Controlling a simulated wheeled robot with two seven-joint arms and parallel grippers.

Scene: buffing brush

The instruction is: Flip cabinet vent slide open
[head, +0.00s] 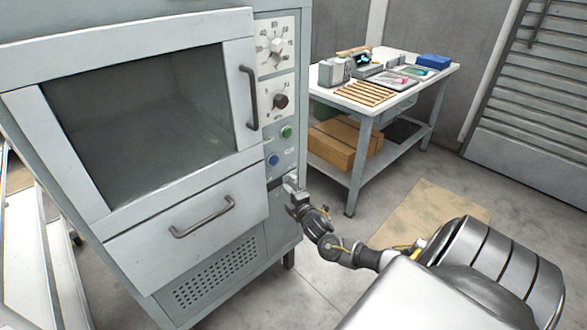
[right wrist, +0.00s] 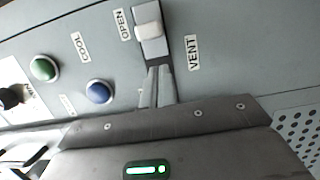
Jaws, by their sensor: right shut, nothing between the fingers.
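The vent slide is on the cabinet's front control panel. In the right wrist view its white knob (right wrist: 149,32) sits beside the OPEN label (right wrist: 122,24), with the VENT label (right wrist: 192,52) on the other side. A dark slot runs down from the knob behind my fingers. My right gripper (right wrist: 157,72) is shut and empty, its fingertips just below the knob over the slot; I cannot tell whether they touch it. My left gripper is not in view.
A green button (head: 287,132) and a blue button (head: 273,160) sit above the slide, with two dials higher up. The door handle (head: 250,97) and drawer handle (head: 202,217) stick out to the left. A worktable (head: 440,72) stands behind at right; floor between is clear.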

